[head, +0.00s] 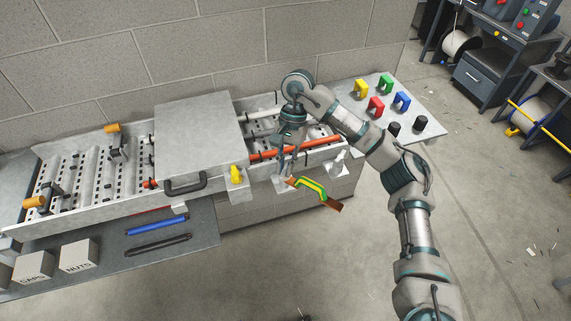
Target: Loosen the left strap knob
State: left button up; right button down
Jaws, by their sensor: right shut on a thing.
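A green and yellow strap (311,187) with a brown right end hangs in front of the tray wall. Its left end lies at a pale tab (281,186) below the tray. My right gripper (285,168) points down from above at this left end. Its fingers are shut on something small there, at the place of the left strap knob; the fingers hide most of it. A pale bracket or knob (339,158) shows to the right on the same tray wall, apart from the strap's brown end. My left gripper is not in view.
The metal tray (84,212) holds orange-red bars (315,146) and a grey cover with a black handle (185,187). A yellow latch (236,175) sits left of my gripper. A side table (385,83) carries coloured clips.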

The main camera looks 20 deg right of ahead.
jog(key=c, duration=1.2)
grip_release()
jog(key=shift+w+r, duration=0.1)
jog(key=shift+r, duration=0.1)
jog(key=v, duration=1.1)
jog(key=shift+w+d+r, duration=0.1)
jog(key=shift+w+r, duration=0.05)
jog(key=shift+r, duration=0.05)
